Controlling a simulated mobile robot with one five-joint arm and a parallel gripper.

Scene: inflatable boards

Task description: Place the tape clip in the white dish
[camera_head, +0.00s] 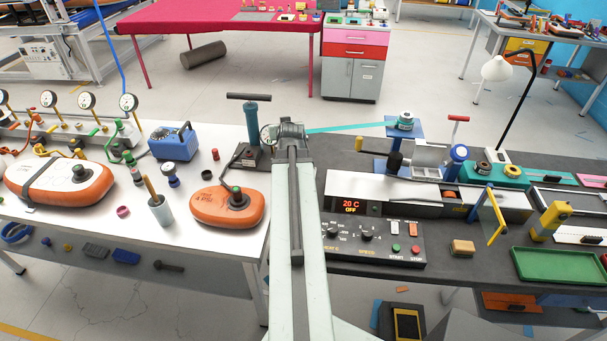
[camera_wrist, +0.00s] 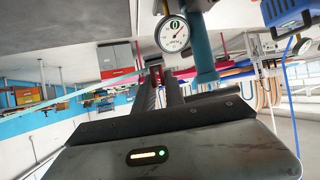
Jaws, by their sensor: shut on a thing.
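My gripper (camera_head: 290,128) is at the far end of my outstretched arm, over the gap between the white table and the dark bench. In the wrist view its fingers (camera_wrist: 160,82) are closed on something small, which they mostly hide. A teal tape strip (camera_head: 345,127) runs from the gripper to a roll (camera_head: 404,120) on a blue stand. The strip also shows in the wrist view (camera_wrist: 85,88). The held thing appears to be the tape clip, but its shape is not clear. I cannot identify a white dish for certain; a pale open holder (camera_head: 430,155) stands right of the stand.
A hand pump (camera_head: 250,130) stands close left of my gripper. Orange inflatable boards (camera_head: 228,206) and a blue box (camera_head: 173,141) are on the white table. A control panel (camera_head: 375,235), a yellow-handled lever (camera_head: 495,215) and a green tray (camera_head: 560,265) are on the right bench.

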